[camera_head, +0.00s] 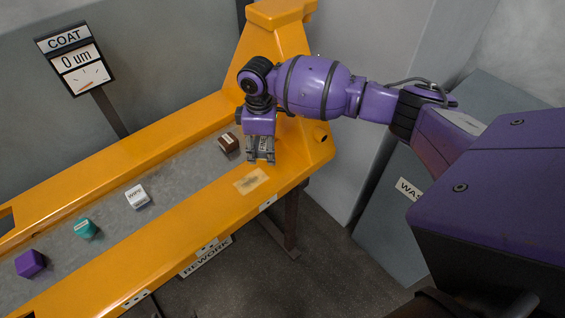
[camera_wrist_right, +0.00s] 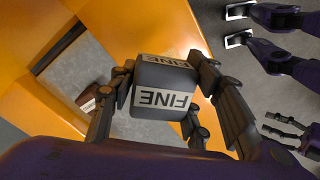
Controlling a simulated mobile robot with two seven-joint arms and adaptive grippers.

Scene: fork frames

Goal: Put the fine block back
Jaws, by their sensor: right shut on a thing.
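The fine block (camera_wrist_right: 160,95) is dark with white labels reading FINE. My right gripper (camera_head: 260,158) is shut on it, with fingers on both sides in the right wrist view. In the head view the gripper points down at the right end of the orange-framed bench (camera_head: 133,157), just right of a brown block (camera_head: 228,142). The held block is mostly hidden by the fingers there. I cannot tell how high it is above the bench.
A white block (camera_head: 137,195), a teal block (camera_head: 85,228) and a purple block (camera_head: 30,263) stand along the grey strip. A pale worn patch (camera_head: 251,181) lies on the front rim. A COAT gauge (camera_head: 77,65) reads 0 um. A REWORK sign (camera_head: 206,258) hangs below the front edge.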

